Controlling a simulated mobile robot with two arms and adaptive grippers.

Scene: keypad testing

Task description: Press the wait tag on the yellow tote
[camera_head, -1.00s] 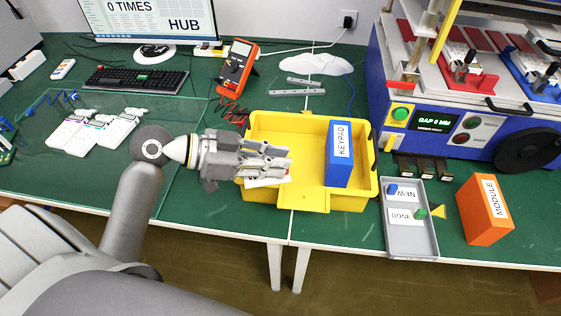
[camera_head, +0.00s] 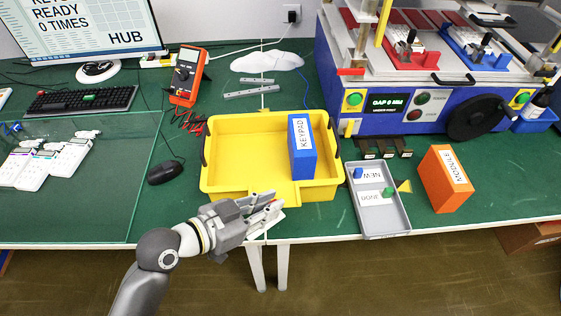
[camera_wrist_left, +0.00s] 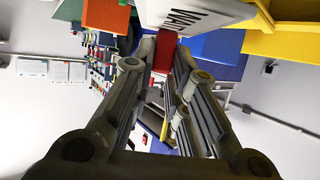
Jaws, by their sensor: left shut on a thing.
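The yellow tote (camera_head: 228,186) stands near the table's front edge, with the blue KEYPAD box (camera_head: 301,150) inside at its right. My left gripper (camera_head: 272,207) is in front of the tote's front wall, left of its middle. It is shut on the wait tag, a white plate with a red part between the fingertips. The tag (camera_wrist_left: 190,14) shows large black letters, partly cut off, in the left wrist view. In the head view only a white edge of the tag (camera_head: 262,224) shows below the fingers. Whether the tag touches the tote is unclear. My right gripper is out of view.
A grey tray (camera_head: 380,216) with blue and green pieces lies right of the tote, then an orange MODULE box (camera_head: 443,180). A black mouse (camera_head: 165,171) and a red multimeter (camera_head: 187,76) lie left and behind. A blue-and-white machine (camera_head: 390,118) fills the back right.

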